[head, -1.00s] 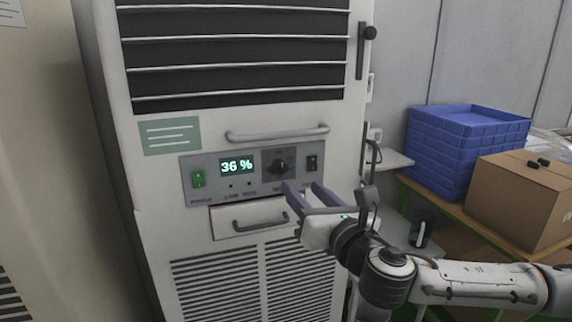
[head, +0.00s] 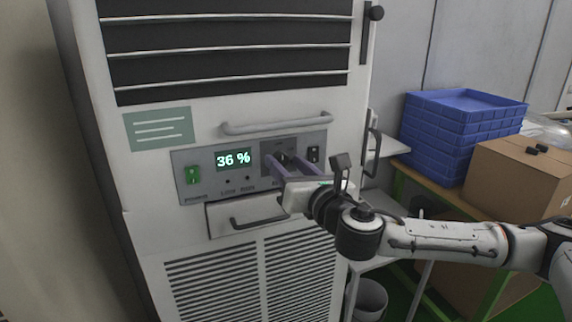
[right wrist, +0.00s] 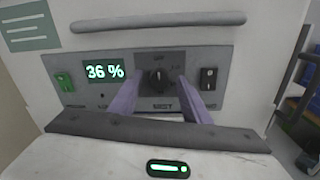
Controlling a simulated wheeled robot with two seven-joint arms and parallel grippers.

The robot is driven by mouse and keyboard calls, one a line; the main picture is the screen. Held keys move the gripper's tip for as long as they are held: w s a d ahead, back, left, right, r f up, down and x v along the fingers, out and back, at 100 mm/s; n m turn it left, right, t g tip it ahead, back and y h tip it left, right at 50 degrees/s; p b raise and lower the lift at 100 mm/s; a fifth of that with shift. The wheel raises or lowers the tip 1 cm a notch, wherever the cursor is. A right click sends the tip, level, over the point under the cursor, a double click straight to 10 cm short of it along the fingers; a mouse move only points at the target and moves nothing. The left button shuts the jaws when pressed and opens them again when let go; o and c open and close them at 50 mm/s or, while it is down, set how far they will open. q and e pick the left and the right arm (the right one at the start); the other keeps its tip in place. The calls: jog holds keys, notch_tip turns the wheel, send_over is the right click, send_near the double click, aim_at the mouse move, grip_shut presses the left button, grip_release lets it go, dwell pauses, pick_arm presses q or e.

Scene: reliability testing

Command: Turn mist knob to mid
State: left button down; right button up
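The mist knob (right wrist: 158,78) is a dark round dial on the grey control panel (right wrist: 225,60) of a tall white cabinet. In the head view the knob (head: 284,158) is partly covered by my gripper. My right gripper (head: 288,168) is open. In the right wrist view its two purple fingers stand left and right of the knob, with gaps, and I see no contact. The display (head: 233,159) reads 36 %. My left gripper is not in view.
A green power switch (head: 193,175) and a black switch (head: 313,154) flank the panel. A bar handle (head: 275,124) sticks out above it and a drawer (head: 245,214) sits below. Blue crates (head: 440,135) and a cardboard box (head: 520,180) stand at right.

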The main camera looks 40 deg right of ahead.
jog(key=c, duration=1)
jog(key=shift+o, duration=0.2)
